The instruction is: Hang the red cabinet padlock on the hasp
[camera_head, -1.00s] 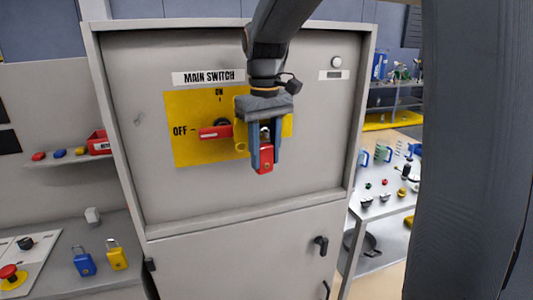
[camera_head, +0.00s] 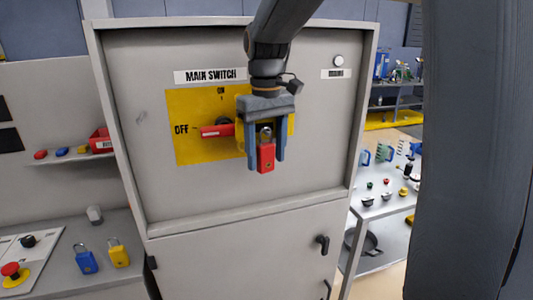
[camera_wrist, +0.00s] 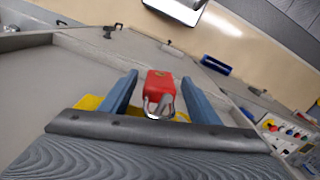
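The red padlock (camera_head: 266,157) hangs upright in front of the cabinet's yellow switch plate (camera_head: 190,152), shackle up. It also shows in the wrist view (camera_wrist: 159,84), with a grey metal piece at its shackle. My gripper (camera_head: 266,164) is open around the padlock, one finger on each side with a gap between. The gaps also show in the wrist view. The hasp is mostly hidden behind my gripper, and I cannot tell fully how the shackle sits on it. The red switch handle (camera_head: 216,131) points left to OFF, just left of my gripper.
The grey cabinet (camera_head: 240,240) has a raised frame and a black door handle (camera_head: 322,244). A blue padlock (camera_head: 86,262) and a yellow padlock (camera_head: 119,254) stand on the left bench. A table with small parts (camera_head: 375,210) is at right.

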